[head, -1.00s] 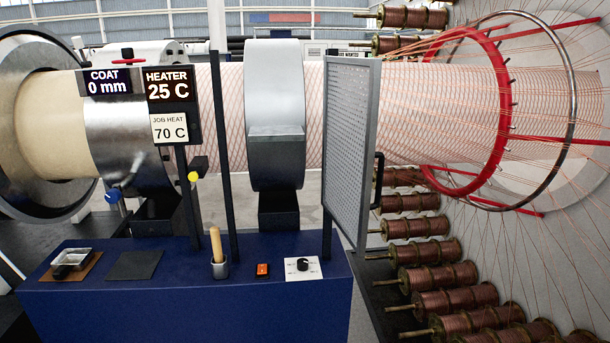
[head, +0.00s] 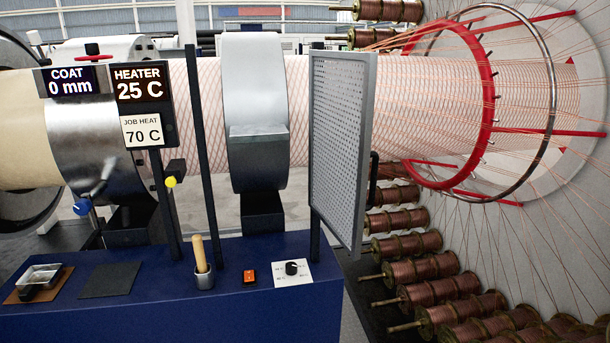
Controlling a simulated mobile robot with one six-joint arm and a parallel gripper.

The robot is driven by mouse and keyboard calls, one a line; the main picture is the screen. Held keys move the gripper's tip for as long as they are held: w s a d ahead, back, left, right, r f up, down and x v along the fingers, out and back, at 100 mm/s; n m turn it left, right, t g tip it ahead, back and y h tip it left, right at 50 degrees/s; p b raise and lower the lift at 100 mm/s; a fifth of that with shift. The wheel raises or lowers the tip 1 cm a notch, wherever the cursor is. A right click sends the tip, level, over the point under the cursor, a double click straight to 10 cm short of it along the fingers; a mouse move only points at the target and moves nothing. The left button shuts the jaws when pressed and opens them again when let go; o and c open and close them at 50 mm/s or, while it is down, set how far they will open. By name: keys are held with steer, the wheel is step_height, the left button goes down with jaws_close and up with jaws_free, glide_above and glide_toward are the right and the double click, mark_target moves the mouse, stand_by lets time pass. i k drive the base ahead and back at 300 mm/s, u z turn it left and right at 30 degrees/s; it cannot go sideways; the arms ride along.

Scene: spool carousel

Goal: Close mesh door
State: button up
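The mesh door (head: 338,150) is a grey perforated panel in a light frame, standing upright at the right end of the blue bench. It is hinged on a dark post (head: 316,225) and stands swung out, angled toward me, so the front of the machine left of it is uncovered. Its black handle (head: 373,195) is on the right edge. My gripper is not in view.
The blue bench (head: 180,305) holds a brush in a cup (head: 203,278), an orange switch (head: 249,277), a dial plate (head: 292,272) and a tray (head: 40,278). A second dark post (head: 205,160) stands left. Copper spools (head: 410,270) and strands crowd the right.

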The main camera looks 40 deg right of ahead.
mark_target(337, 189)
steer(key=z, duration=0.65)
steer(key=k, duration=1)
steer(key=u, duration=0.05)
steer(key=i, duration=0.8)
steer(key=z, duration=0.05)
